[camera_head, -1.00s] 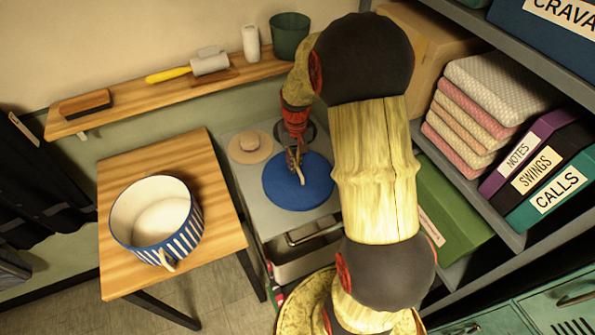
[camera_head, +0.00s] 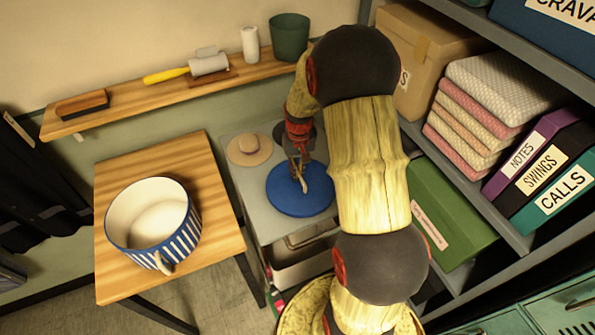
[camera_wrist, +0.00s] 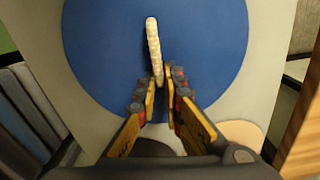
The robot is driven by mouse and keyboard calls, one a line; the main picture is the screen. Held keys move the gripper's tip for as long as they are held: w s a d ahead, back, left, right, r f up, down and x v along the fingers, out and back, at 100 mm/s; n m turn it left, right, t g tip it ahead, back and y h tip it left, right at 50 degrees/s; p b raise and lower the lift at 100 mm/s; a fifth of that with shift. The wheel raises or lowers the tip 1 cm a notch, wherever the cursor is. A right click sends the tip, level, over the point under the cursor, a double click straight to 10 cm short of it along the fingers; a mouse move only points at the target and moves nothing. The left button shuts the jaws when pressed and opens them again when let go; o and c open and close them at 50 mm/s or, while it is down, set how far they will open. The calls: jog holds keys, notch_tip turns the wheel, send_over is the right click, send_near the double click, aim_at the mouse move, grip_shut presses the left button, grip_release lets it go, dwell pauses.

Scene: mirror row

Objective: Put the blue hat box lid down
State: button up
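The blue hat box lid (camera_head: 288,202) is a round disc above or on the grey tabletop; I cannot tell if it touches. It fills much of the wrist view (camera_wrist: 100,50). A pale strap handle (camera_wrist: 153,45) crosses its top. My gripper (camera_head: 299,166) points down at the lid, and its fingertips (camera_wrist: 162,88) close around one end of the strap. The striped blue and white hat box (camera_head: 180,243) stands open and empty on the wooden table at the left.
A straw hat (camera_head: 250,149) lies on the grey tabletop (camera_head: 258,208) behind and left of the lid. The wooden table (camera_head: 200,165) is to the left. Shelving with folded cloths (camera_head: 465,120) and a green box (camera_head: 445,215) rises at the right. A wall shelf (camera_head: 130,107) runs behind.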

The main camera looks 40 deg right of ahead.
jog(key=o, duration=0.4)
jog(key=shift+c, duration=0.2)
jog(key=shift+r, duration=0.15)
notch_tip(320, 180, up, 12)
jog(key=p, duration=0.4)
jog(key=s+a+r+n+t, duration=0.1)
jog(key=s+a+r, duration=0.1)
jog(key=a+r, duration=0.6)
jog(key=s+a+r+n+t, duration=0.3)
jog(key=s+a+r+t, duration=0.1)
jog(key=s+a+r, duration=0.7)
jog(key=s+a, duration=0.3)
jog(key=s, duration=0.2)
jog(key=shift+s+a+r+n+t, duration=0.2)
jog(key=shift+s+a+n+t, duration=0.1)
jog(key=shift+s+a, duration=0.1)
